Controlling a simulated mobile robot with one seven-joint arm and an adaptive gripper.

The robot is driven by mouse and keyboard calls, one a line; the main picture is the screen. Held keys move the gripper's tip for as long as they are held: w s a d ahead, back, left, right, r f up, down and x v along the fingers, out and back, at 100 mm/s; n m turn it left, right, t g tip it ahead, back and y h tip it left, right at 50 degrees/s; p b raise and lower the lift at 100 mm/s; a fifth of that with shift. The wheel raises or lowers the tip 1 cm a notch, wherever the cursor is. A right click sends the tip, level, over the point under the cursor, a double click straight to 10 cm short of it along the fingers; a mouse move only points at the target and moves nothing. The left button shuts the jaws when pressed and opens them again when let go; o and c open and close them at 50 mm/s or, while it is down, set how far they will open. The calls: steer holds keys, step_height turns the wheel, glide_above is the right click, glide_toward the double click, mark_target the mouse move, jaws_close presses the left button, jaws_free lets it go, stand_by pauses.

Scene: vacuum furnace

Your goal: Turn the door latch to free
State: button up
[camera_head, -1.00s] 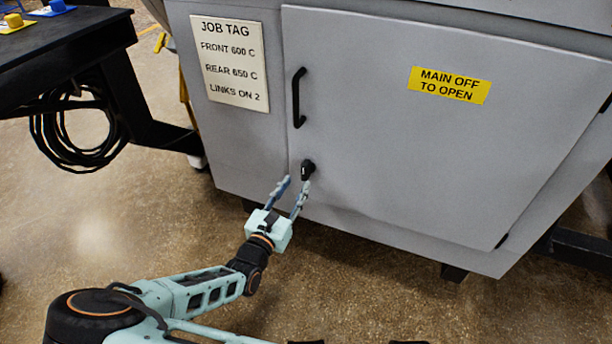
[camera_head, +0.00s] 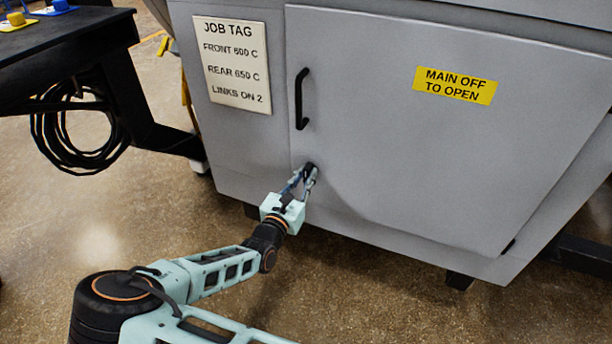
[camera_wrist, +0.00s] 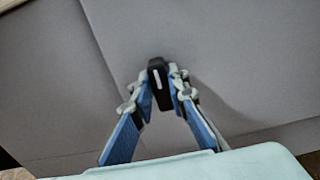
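The door latch is a small black knob (camera_head: 309,169) low on the left side of the grey cabinet door (camera_head: 430,130). In the wrist view the latch (camera_wrist: 160,82) is upright, with a white mark pointing nearly straight up the picture. My gripper (camera_head: 308,178) reaches the latch from below. In the wrist view the blue-padded fingers of my gripper (camera_wrist: 161,90) close in on both sides of the knob and appear to touch it. The fingertips hide part of the latch in the head view. The door is flush with the cabinet.
A black door handle (camera_head: 301,98) stands out above the latch. A yellow sign (camera_head: 455,85) reads "MAIN OFF TO OPEN", and a job tag (camera_head: 233,64) is on the left panel. A black table (camera_head: 65,45) with coiled cable (camera_head: 70,130) stands at left. The floor in front is clear.

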jaws_close()
steer(key=shift+r+p, duration=0.1)
steer(key=shift+p, duration=0.25)
steer(key=shift+m+p, duration=0.3)
steer(key=shift+m, duration=0.1)
steer(key=m+p, duration=0.2)
steer(key=shift+d+r+p, duration=0.1)
steer(key=shift+r+p, duration=0.05)
steer(key=shift+p, duration=0.2)
steer(key=m+p, duration=0.3)
steer(key=shift+d+m, duration=0.1)
steer(key=shift+m, duration=0.2)
steer(key=m+p, duration=0.2)
steer(key=m, duration=0.1)
steer(key=m+p, duration=0.1)
steer(key=m, duration=0.1)
steer(key=shift+s+d+f, duration=0.1)
steer(key=shift+f, duration=0.2)
steer(key=shift+f+m+p, duration=0.2)
steer(key=shift+m+p, duration=0.6)
steer(key=shift+m, duration=1.4)
